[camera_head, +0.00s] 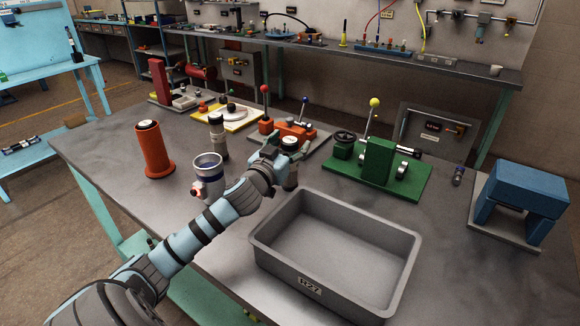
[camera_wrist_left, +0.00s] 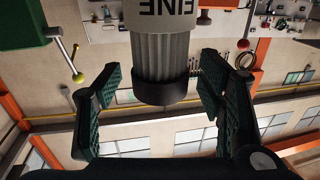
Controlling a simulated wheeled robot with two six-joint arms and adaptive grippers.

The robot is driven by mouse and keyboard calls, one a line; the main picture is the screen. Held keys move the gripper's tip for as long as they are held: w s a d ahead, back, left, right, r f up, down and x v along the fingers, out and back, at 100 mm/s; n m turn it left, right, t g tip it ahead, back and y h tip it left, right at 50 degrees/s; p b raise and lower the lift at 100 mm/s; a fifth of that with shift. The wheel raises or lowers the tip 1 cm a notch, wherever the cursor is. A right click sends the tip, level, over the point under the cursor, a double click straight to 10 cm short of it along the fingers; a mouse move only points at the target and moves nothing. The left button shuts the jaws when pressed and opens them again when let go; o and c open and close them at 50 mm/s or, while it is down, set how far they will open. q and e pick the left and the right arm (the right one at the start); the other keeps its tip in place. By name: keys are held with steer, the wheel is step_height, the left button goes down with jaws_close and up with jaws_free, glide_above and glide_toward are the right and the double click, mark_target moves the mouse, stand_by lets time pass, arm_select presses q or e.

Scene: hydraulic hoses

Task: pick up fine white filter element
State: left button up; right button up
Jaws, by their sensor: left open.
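My right gripper is not in view.
The grey bin (camera_head: 262,243) is empty in front. An orange cylinder (camera_head: 153,150), a blue-rimmed cup (camera_head: 207,168) and a dark-topped cylinder (camera_head: 217,140) stand left. An orange lever device (camera_head: 287,130) is just behind my gripper; a green fixture (camera_head: 377,163) and blue block (camera_head: 525,188) are right.

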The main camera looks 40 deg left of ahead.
arm_select(q)
steer(key=shift+w, duration=0.15)
steer(key=c, duration=1.4)
jaws_close()
steer(key=shift+r, duration=0.1)
